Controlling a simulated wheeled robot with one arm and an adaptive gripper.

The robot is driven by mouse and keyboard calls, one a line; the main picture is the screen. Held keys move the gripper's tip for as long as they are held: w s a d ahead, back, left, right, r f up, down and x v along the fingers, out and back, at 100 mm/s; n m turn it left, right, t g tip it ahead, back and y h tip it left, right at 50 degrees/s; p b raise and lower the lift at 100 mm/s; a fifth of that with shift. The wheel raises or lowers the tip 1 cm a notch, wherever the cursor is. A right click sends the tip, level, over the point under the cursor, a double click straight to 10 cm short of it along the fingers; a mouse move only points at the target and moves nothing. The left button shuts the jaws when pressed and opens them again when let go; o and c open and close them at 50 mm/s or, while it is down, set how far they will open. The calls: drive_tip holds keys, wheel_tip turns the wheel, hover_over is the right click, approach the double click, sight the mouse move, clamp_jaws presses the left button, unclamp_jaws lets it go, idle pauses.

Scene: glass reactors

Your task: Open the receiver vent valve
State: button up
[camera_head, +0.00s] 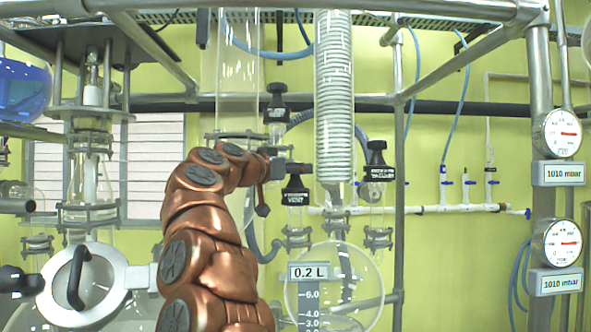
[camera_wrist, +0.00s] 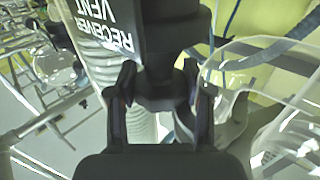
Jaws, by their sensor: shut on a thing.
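The receiver vent valve (camera_wrist: 160,35) has a black handle with a white "RECEIVER VENT" label, which reads tilted in the wrist view. My gripper (camera_wrist: 160,88) is shut on the handle's narrower black part, with one finger on each side. In the head view the valve (camera_head: 295,184) stands upright on a glass neck at the upper left of the round receiver flask (camera_head: 365,275). My gripper (camera_head: 284,168) reaches the valve's top from the left, partly hidden by my copper arm. The inside of the valve is not visible.
Another black-capped valve (camera_head: 376,172) stands to the right, and one (camera_head: 277,103) stands above and behind. A coiled glass condenser (camera_head: 334,90) rises close by. A metal post (camera_head: 399,200) and two gauges (camera_head: 557,134) are further right.

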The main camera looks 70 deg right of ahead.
drive_tip(key=shift+s+r+n+t+p, duration=0.1)
drive_tip(key=shift+r+n+t+p, duration=0.3)
drive_tip(key=shift+p, duration=1.15)
drive_tip(key=n+t+p, duration=0.1)
drive_tip(key=p, duration=0.2)
drive_tip(key=n+t+p, duration=0.1)
drive_tip(key=t+p, duration=0.1)
drive_tip(key=p, duration=0.2)
drive_tip(key=shift+f+t+h, duration=0.15)
drive_tip(key=shift+t+h, duration=0.15)
drive_tip(key=shift+h, duration=0.1)
drive_tip(key=shift+n+t+p, duration=0.5)
drive_tip(key=shift+t+p, duration=0.3)
drive_tip(key=shift+p, duration=0.15)
drive_tip(key=shift+n+t+p, duration=0.5)
drive_tip(key=shift+t+p, duration=0.15)
drive_tip(key=shift+t, duration=0.05)
drive_tip(key=shift+f+n+t+y+p, duration=0.15)
drive_tip(key=shift+n+t+y+p, duration=0.15)
drive_tip(key=shift+n+t+p, duration=0.75)
drive_tip(key=shift+d+f+n+t+y, duration=0.1)
drive_tip(key=shift+n+t+y, duration=0.25)
drive_tip(key=shift+t, duration=0.55)
drive_tip(key=shift+f+n+t+y, duration=0.15)
drive_tip(key=shift+n+t, duration=0.35)
drive_tip(key=shift+t, duration=0.35)
drive_tip(key=shift+n+t+y+b, duration=0.45)
drive_tip(key=shift+n+t+y, duration=0.2)
drive_tip(key=shift+t, duration=0.45)
